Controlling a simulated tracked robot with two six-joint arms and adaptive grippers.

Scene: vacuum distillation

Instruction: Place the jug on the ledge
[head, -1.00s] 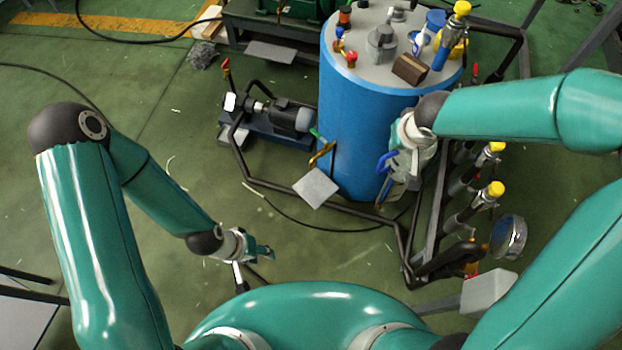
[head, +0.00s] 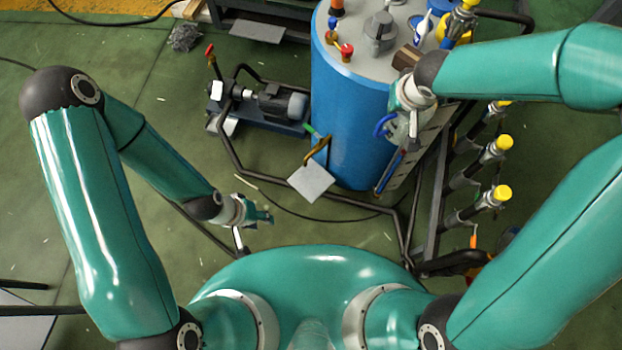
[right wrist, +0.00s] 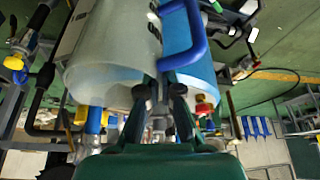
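The jug (right wrist: 108,55) is a translucent whitish vessel with a blue handle (right wrist: 190,35), large in the right wrist view. In the head view its blue handle (head: 384,124) shows beside the blue tank, with the body mostly hidden under my right arm. My right gripper (right wrist: 160,88) has its dark fingers closed at the handle's lower end and holds the jug. My left gripper (head: 262,216) hangs empty left of the tank's front; its finger opening is too small to judge. A small pale square plate (head: 311,183) sits in front of the tank; I cannot tell whether it is the ledge.
The blue tank (head: 345,120) with valves on its lid stands close left of the jug. A pipe frame with yellow-capped fittings (head: 502,192) stands to the right. A pump (head: 280,103) lies left of the tank. Green floor is open at the left.

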